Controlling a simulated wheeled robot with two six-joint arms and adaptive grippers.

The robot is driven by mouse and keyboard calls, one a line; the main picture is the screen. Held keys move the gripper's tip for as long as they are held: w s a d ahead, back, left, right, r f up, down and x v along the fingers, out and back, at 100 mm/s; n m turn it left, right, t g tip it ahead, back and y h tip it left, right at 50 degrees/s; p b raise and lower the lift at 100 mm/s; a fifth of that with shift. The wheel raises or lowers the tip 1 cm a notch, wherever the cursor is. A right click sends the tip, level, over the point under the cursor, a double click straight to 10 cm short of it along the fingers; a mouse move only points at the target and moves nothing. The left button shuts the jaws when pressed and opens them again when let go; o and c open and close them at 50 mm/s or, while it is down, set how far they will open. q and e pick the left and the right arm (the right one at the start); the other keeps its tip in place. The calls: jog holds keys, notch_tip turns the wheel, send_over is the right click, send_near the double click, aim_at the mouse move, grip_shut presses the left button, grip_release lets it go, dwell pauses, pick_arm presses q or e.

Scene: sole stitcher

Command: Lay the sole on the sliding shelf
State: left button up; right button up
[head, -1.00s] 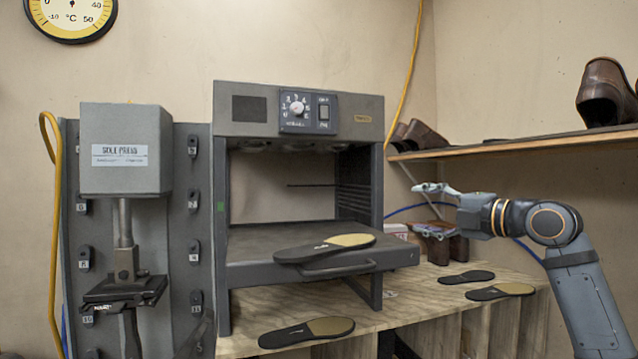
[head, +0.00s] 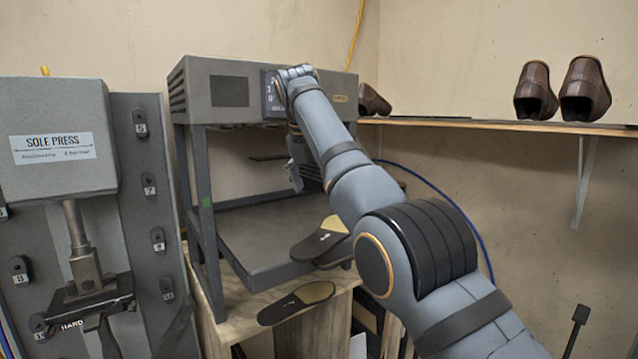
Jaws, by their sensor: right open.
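A dark sole with a tan heel part (head: 322,244) lies on the sliding shelf (head: 262,228) of the grey machine, at its front edge and partly over it. My right arm crosses in front and hides part of the sole and shelf. My right gripper (head: 308,178) hangs below the wrist, in front of the machine opening and above the shelf. It is open, apart from the sole, with its fingers partly hidden behind the arm. My left gripper is out of view.
Another sole (head: 297,302) lies on the wooden bench (head: 245,328) below the shelf. The sole press (head: 60,140) stands at the left. The machine's top housing (head: 228,90) is close to my right wrist. Brown shoes (head: 535,92) stand on a wall shelf at the right.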

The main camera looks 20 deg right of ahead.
jog(key=b, duration=0.3)
send_over(332, 231)
jog(key=s+a, duration=0.2)
notch_tip(332, 231, down, 7)
jog(key=shift+r, duration=0.15)
jog(key=shift+x, duration=0.85)
jog(key=shift+w+d+r+p, duration=0.15)
jog(key=shift+w+d+p, duration=0.15)
jog(key=shift+p, duration=0.4)
jog(key=shift+w+f+p, duration=0.1)
jog(key=shift+f+p, duration=0.45)
jog(key=shift+f, duration=0.25)
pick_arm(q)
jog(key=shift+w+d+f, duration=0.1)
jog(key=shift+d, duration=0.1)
pick_arm(e)
jog(key=shift+d+f, duration=0.15)
